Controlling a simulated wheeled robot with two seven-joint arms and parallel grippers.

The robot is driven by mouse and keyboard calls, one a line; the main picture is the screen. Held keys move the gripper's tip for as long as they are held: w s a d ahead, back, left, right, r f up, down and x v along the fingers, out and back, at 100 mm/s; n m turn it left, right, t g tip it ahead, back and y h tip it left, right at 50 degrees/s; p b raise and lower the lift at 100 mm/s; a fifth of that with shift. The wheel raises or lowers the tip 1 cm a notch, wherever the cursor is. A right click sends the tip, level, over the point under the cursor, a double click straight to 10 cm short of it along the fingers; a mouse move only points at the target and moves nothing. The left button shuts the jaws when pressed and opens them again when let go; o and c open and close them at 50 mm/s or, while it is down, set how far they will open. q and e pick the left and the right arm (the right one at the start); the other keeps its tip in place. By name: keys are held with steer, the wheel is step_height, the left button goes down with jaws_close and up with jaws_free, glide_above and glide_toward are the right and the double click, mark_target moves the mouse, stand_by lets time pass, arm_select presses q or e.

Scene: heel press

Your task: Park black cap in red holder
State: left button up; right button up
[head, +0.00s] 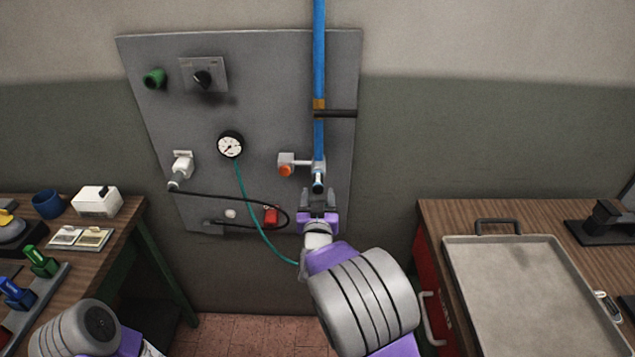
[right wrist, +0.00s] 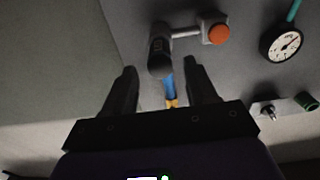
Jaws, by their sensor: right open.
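A dark cylinder (right wrist: 160,52), which looks like the black cap, sits at the end of the short outlet beside the orange knob in the right wrist view. In the head view, the matching outlet (head: 318,180) is at the lower end of the blue pipe. My right gripper (head: 318,200) is open just below it. Its fingers also show in the right wrist view (right wrist: 163,85), apart, with the cylinder just beyond the gap; I cannot tell whether they touch it. The red holder (head: 271,215) is on the panel, left of my right gripper. My left gripper is out of view.
The grey panel (head: 270,80) carries a gauge (head: 230,145), an orange knob (head: 286,170) and a black cable (head: 235,198) looping by the holder. A teal hose (head: 250,210) hangs behind my right arm. Benches stand left and right, with a metal tray (head: 520,290) on the right.

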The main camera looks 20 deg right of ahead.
mark_target(318, 183)
steer(key=shift+b+x, duration=0.35)
steer(key=shift+x, duration=2.8)
steer(key=shift+c, duration=0.2)
jaws_close()
steer(key=shift+s, duration=0.15)
steer(key=shift+v, duration=2.85)
steer(key=shift+s+a, duration=0.2)
steer(key=shift+s, duration=0.05)
